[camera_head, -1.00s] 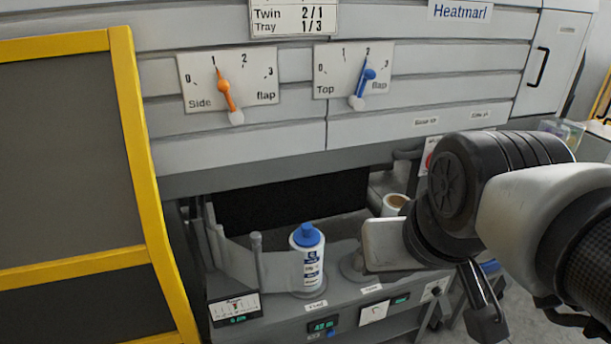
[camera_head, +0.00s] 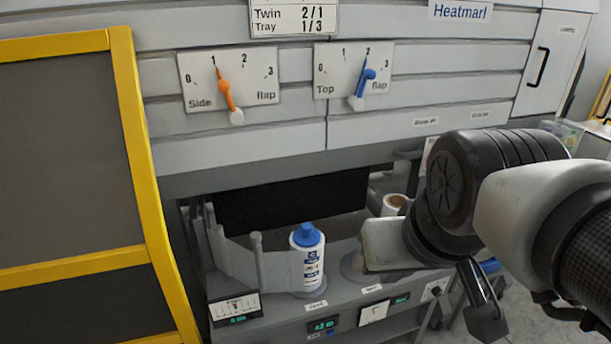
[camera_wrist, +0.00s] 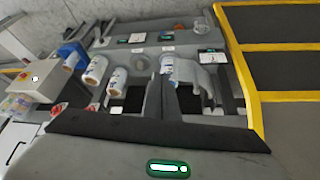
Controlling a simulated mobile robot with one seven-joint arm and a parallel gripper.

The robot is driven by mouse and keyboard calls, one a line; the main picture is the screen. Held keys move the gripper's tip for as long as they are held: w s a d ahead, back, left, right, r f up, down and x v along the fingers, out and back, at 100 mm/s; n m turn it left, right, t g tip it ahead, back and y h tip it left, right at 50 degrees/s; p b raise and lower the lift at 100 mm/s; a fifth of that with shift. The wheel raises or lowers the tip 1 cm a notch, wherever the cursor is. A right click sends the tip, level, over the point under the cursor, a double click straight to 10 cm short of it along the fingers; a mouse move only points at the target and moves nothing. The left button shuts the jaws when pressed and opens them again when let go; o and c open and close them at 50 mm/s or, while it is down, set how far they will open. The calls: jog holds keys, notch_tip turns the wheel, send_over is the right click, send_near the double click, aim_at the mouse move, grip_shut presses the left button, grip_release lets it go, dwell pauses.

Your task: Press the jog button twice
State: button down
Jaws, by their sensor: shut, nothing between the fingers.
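My gripper (camera_wrist: 162,98) shows in the wrist view as two dark fingers close together, with nothing held. In the head view my arm reaches in from the right over the machine's lower shelf, and the fingertips are hard to make out. No button with a readable jog label shows. A small blue button (camera_head: 331,334) sits under a green display (camera_head: 322,325) on the shelf front.
A white bottle with a blue cap (camera_head: 308,262) stands on the shelf. An orange lever (camera_head: 226,92) and a blue lever (camera_head: 364,84) sit on scales on the grey panel above. A yellow-framed guard (camera_head: 135,130) closes off the left.

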aim_at(330, 333)
jog(key=w+d+f+n+g+h+b, duration=0.1)
jog(key=w+d+f+n+h+b, duration=0.45)
jog(key=f, duration=0.75)
jog(key=w+f+n+g+h+b, duration=0.1)
jog(key=w+f+n+h+b, duration=0.3)
jog(key=w+f, duration=0.65)
jog(key=w+d+f+n+g+h+b, duration=0.15)
jog(key=w+f+n+h+b, duration=0.35)
jog(key=f, duration=1)
jog(key=a+f+n+t+y+b, duration=0.2)
jog(key=f+n, duration=0.8)
jog(key=f, duration=0.9)
jog(key=a+f+n+t+y+b, duration=0.3)
jog(key=f+n+t+y+b, duration=0.2)
jog(key=f, duration=1.4)
jog(key=n+t, duration=0.3)
jog(key=n, duration=0.3)
jog(key=shift+w+t+y, duration=0.35)
jog(key=shift+f, duration=0.1)
jog(key=w+a+b, duration=0.2)
jog(key=w+b, duration=0.2)
jog(key=w, duration=0.4)
jog(key=shift+w+a, duration=0.15)
jog(key=shift+w, duration=0.1)
jog(key=shift+w, duration=0.1)
